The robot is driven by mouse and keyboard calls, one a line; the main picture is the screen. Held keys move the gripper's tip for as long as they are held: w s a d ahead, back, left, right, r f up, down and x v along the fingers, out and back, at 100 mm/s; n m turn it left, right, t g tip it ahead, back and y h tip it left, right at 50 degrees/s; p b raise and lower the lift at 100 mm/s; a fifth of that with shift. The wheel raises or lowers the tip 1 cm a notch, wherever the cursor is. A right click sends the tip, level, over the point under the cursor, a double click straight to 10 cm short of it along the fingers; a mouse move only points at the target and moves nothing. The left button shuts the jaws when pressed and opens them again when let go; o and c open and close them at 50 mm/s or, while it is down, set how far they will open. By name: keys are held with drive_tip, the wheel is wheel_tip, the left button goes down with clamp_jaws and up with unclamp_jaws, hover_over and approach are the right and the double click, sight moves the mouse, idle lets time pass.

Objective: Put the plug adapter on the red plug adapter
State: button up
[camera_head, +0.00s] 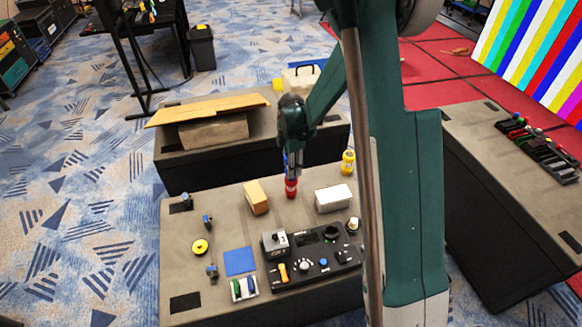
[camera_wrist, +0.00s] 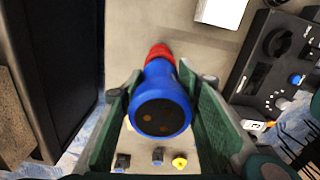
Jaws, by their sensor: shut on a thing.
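My gripper (camera_wrist: 158,82) is shut on a blue plug adapter (camera_wrist: 160,112), whose round face with small pin holes points at the wrist camera. In the head view my gripper (camera_head: 290,163) is above the grey case top, and only a little blue shows between the fingers. The red plug adapter (camera_head: 291,187) stands on the case directly below my gripper. In the wrist view the red plug adapter (camera_wrist: 160,53) shows just beyond the blue one, partly hidden by it. I cannot tell whether the two touch.
A tan block (camera_head: 256,198) is left of the red adapter and a white box (camera_head: 333,198) right of it. A black control panel (camera_head: 312,266) is in front. A yellow bottle (camera_head: 348,162) stands at the back right.

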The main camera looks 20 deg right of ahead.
drive_tip(key=shift+f, duration=0.15)
drive_tip(key=o, duration=0.9)
drive_tip(key=shift+o, duration=0.2)
drive_tip(key=shift+r, duration=6.15)
